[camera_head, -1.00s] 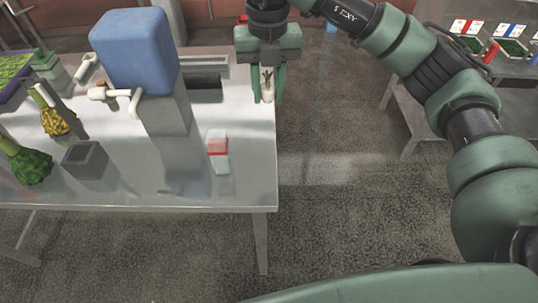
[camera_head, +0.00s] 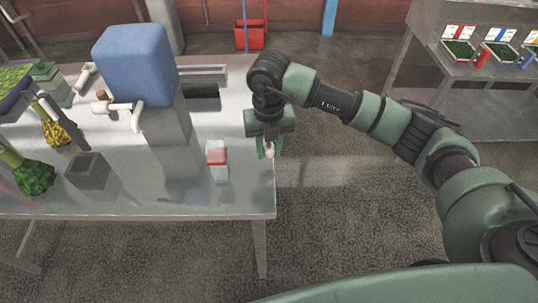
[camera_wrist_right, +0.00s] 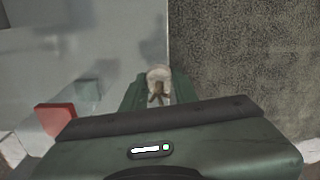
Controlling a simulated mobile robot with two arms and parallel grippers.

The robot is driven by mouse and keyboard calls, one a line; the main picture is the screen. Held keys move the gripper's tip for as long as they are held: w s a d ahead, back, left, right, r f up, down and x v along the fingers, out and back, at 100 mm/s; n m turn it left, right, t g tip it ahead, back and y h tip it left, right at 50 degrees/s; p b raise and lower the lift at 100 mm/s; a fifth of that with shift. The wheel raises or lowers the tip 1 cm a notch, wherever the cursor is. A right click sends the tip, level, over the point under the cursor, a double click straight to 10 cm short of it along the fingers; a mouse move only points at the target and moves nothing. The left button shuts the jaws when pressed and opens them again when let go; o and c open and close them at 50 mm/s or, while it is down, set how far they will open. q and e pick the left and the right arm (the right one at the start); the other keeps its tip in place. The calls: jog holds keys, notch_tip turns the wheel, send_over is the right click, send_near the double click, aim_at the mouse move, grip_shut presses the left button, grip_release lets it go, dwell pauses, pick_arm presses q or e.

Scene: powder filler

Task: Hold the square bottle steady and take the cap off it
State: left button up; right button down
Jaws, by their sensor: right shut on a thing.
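A square bottle (camera_head: 217,160) stands on the metal table near its right edge, pale and clear with a red band. In the right wrist view a red block-like part (camera_wrist_right: 55,117) shows at lower left, partly cut off by my gripper body. My right gripper (camera_head: 269,151) is just right of the bottle, by the table's edge, and apart from it. It is shut on a small cream round thing with brown prongs, seen between its fingers in the right wrist view (camera_wrist_right: 158,76). I cannot tell whether this is a cap. My left gripper is out of view.
A blue tank (camera_head: 135,65) with white taps stands on a grey block behind and left of the bottle. A small grey open box (camera_head: 87,170) stands at left. The table (camera_head: 150,200) is bare in front. Open floor lies to the right.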

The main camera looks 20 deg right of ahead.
aim_at(269, 159)
notch_tip(269, 159, down, 4)
jog(key=shift+r+p, duration=0.2)
jog(key=shift+p, duration=0.2)
jog(key=shift+f, duration=0.2)
jog(key=shift+f, duration=0.2)
jog(key=c, duration=1.1)
grip_release()
jog(key=shift+r, duration=0.1)
